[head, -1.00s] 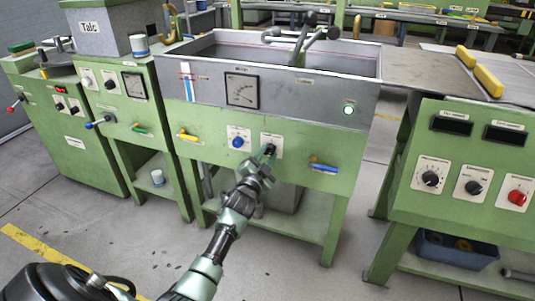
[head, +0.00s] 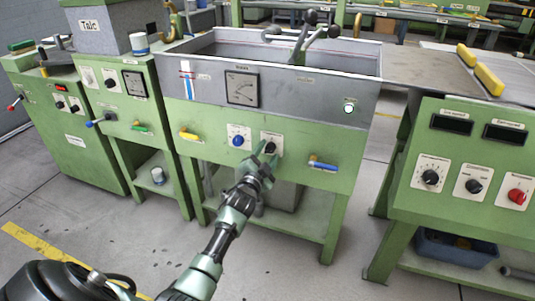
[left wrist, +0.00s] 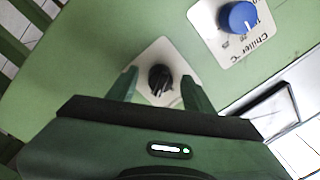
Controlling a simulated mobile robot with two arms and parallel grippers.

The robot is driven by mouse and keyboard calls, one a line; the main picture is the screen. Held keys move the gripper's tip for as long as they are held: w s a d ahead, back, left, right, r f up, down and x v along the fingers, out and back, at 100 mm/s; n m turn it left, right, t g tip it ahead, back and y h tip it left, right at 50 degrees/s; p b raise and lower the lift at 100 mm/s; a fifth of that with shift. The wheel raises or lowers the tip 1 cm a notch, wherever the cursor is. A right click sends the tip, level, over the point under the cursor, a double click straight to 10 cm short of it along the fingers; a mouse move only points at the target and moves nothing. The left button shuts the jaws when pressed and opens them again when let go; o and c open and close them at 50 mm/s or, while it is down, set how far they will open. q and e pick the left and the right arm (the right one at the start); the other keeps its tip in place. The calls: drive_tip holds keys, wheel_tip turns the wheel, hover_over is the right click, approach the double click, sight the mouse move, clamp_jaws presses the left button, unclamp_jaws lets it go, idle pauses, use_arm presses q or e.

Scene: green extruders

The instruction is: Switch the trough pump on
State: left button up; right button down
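The green trough unit (head: 193,118) stands in the middle of the head view, with a grey basin on top. A black knob (head: 271,147) on a white plate sits on its front panel; its label is not readable. The same black knob (left wrist: 160,78) shows in the left wrist view, between and beyond the fingertips. My left gripper (head: 265,159) is open and empty, just in front of the knob; its two fingers (left wrist: 160,94) stand apart on either side, with no clear contact. My right gripper is out of view.
A blue knob (head: 238,141), labelled Chiller in the wrist view (left wrist: 238,18), sits left of the black knob. A yellow-handled valve (head: 188,135) and a blue-handled valve (head: 323,166) stick out on either side. A dial gauge (head: 242,89) is above.

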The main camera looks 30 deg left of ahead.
use_arm(q)
drive_tip(key=p+v, duration=0.2)
drive_tip(key=v, duration=0.6)
idle(0.5)
